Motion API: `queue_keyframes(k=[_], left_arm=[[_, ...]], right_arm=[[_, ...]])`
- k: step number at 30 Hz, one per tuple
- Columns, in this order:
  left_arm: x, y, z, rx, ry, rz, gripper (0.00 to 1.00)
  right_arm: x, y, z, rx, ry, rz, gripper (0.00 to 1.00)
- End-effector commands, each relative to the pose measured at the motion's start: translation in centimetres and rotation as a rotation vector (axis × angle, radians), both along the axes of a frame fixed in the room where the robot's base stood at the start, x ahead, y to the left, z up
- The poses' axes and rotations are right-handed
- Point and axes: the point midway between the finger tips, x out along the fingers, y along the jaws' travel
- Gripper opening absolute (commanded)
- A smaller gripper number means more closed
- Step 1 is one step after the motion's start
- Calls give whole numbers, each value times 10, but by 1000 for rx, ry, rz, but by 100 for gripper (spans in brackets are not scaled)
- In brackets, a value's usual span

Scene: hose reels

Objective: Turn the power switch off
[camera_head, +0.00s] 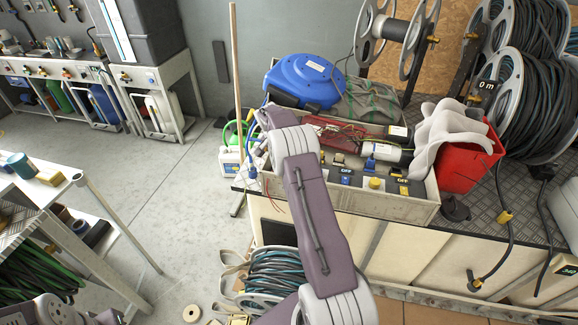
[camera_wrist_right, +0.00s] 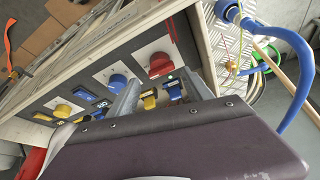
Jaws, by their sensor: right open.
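The control box (camera_head: 384,208) sits on the bench edge, with switches on its front panel; "OFF" labels show by some. A small green light shows near the last two. I cannot tell which is the power switch. My right gripper (camera_wrist_right: 158,80) is open and empty in front of the panel; its wrist hides part of it.
A blue hose reel (camera_head: 305,80) and red bucket (camera_head: 468,160) with a grey cloth stand near the box. Large cable reels (camera_head: 530,90) are at right. A wooden pole (camera_head: 234,60) stands left of the bench. Floor at left is partly clear.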

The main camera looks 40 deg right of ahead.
Motion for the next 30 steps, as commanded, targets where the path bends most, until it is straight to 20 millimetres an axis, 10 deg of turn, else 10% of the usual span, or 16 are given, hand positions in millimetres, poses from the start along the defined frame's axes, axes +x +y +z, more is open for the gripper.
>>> queue_keyframes(k=[9, 19, 25, 30], left_arm=[[0, 0, 1, 0, 0, 0, 36], [0, 0, 0, 0, 0, 0, 36], [0, 0, 0, 0, 0, 0, 36], [0, 0, 1, 0, 0, 0, 36]], right_arm=[[9, -20, -55, 0, 0, 2, 59], [11, -23, -62, 0, -1, 3, 59], [10, -23, -61, 0, -1, 3, 9], [10, -23, -61, 0, 0, 10, 8]])
